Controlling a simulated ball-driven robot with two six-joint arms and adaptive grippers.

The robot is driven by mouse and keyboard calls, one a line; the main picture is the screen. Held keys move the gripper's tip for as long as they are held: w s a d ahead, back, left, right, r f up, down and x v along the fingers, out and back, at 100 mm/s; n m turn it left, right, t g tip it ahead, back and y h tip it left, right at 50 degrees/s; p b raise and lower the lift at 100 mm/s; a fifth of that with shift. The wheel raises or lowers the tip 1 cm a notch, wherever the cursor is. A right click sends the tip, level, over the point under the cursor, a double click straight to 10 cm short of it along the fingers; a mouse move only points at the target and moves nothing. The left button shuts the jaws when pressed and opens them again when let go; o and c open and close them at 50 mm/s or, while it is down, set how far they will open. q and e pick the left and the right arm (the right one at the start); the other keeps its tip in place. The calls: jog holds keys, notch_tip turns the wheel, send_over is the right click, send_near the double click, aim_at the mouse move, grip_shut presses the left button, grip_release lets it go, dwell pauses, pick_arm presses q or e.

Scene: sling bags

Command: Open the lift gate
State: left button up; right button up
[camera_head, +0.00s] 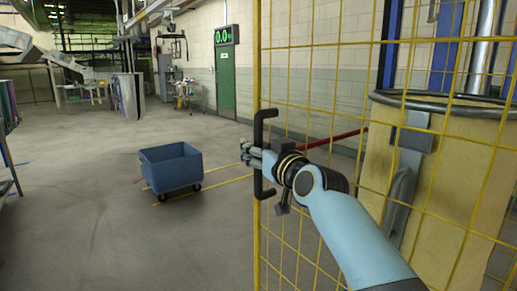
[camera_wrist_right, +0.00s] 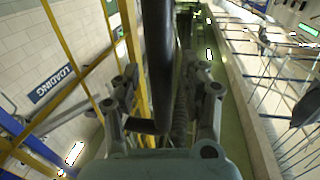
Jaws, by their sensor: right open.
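The lift gate (camera_head: 257,60) is a yellow wire-mesh panel filling the right side of the head view. Its edge post stands upright near the middle, and it also shows at the left of the right wrist view (camera_wrist_right: 68,50). A black C-shaped handle (camera_head: 258,183) is fixed at that edge; it runs down the middle of the wrist view as a dark bar (camera_wrist_right: 158,50). My right gripper (camera_head: 253,153) is at the handle's mid-height. Its fingers (camera_wrist_right: 166,88) are open on either side of the bar; contact cannot be told. My left gripper is not in view.
Behind the mesh at right is a large beige bag (camera_head: 440,190) under a dark ring. A blue wheeled cart (camera_head: 172,168) stands on the floor left of the gate. A green door (camera_head: 225,80) is at the back. The floor at left front is clear.

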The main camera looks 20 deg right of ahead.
grip_shut()
dwell(0.7)
